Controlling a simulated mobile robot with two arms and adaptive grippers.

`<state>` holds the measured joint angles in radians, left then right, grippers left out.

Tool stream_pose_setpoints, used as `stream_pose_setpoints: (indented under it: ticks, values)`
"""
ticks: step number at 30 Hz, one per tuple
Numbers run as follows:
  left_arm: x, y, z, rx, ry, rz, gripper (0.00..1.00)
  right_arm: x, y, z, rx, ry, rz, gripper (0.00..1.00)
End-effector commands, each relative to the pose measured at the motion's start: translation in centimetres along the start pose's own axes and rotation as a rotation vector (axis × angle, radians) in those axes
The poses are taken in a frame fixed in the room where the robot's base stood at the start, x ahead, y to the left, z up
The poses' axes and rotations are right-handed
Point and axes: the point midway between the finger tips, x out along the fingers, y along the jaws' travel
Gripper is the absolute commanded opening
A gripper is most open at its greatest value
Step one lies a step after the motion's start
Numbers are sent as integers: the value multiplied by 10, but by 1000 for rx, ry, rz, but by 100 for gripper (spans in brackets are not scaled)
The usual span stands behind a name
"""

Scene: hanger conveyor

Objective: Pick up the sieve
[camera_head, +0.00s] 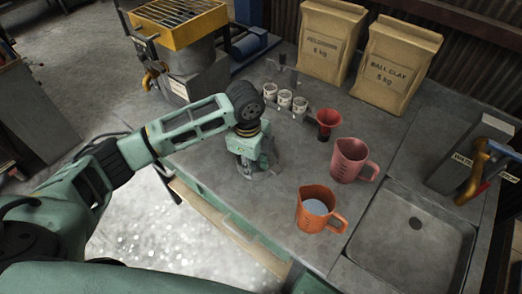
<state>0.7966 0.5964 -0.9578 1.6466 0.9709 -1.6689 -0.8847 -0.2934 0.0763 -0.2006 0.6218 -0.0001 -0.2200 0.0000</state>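A small red, funnel-shaped piece (328,122) with a dark inside stands on the grey worktop, right of the row of white cups. It may be the sieve, but I cannot tell for sure. A yellow box with a slatted grid top (180,15) stands on a grey machine at the back left. My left gripper (262,173) points down close above the worktop, left of and nearer than the red piece, and apart from it. Its fingers are small and partly hidden by its own body, so their opening is unclear. My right gripper is not in view.
A pink jug (352,160) and an orange jug (317,209) with pale contents stand right of my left gripper. A sink (412,240) lies at the right. White cups (285,99) in a rack and two paper bags (396,65) stand behind. The worktop's front edge is near.

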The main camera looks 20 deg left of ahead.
Motion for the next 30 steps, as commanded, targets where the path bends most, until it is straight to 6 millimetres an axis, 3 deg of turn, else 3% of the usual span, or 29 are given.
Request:
stream_pose_setpoints:
  ticks: [3, 7, 15, 20, 24, 30]
  values:
    - [-13, -11, 20, 21, -27, 14, 27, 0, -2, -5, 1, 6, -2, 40]
    - [-13, -14, 28, 31, -34, 24, 27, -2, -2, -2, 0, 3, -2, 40]
    - [14, -10, 26, 32, -32, 24, 27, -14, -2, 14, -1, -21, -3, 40]
    - [37, -4, 23, 31, -33, 26, 27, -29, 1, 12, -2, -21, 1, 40]
    - [55, -5, 24, 31, -33, 22, 27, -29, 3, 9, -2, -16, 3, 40]
    - [60, -5, 24, 32, -33, 20, 27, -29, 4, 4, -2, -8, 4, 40]
